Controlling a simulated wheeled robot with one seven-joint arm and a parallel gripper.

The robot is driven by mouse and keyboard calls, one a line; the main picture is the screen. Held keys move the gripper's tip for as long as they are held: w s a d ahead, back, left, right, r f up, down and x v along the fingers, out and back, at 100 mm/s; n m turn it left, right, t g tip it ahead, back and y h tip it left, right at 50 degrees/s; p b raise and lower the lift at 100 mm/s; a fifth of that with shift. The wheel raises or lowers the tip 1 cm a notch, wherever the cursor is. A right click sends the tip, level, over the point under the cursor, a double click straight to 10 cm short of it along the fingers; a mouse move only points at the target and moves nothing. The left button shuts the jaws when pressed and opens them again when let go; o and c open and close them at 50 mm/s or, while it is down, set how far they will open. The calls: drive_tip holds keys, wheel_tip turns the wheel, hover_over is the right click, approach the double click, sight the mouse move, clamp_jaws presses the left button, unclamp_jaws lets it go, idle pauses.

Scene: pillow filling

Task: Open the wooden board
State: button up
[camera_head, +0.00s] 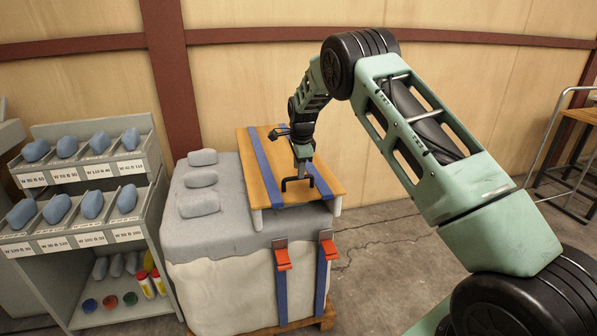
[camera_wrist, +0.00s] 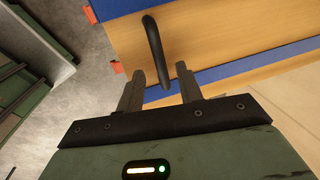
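The wooden board (camera_head: 265,165) lies flat on the right part of a large grey-topped block, with two blue straps over it. A black bar handle (camera_head: 297,181) stands at its front part. My gripper (camera_head: 303,163) is above the board, close to the handle and pointing down. In the wrist view, my gripper (camera_wrist: 159,72) has its two fingers apart. The handle (camera_wrist: 155,45) shows ahead of and partly between the fingertips. I cannot tell whether a finger touches it. The board (camera_wrist: 210,40) fills the upper right of that view.
Orange buckles (camera_head: 282,256) hang with the blue straps down the block's front. Several grey stones (camera_head: 201,180) lie on the block (camera_head: 230,235) left of the board. A shelf (camera_head: 90,240) with blue stones stands left. A metal-framed table (camera_head: 575,140) is right. Floor between is clear.

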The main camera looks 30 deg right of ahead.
drive_tip(key=shift+w+f, duration=0.15)
drive_tip(key=shift+f, duration=0.55)
drive_tip(key=shift+w+f, duration=0.1)
drive_tip(key=shift+f, duration=0.55)
clamp_jaws()
drive_tip(key=shift+r, duration=0.15)
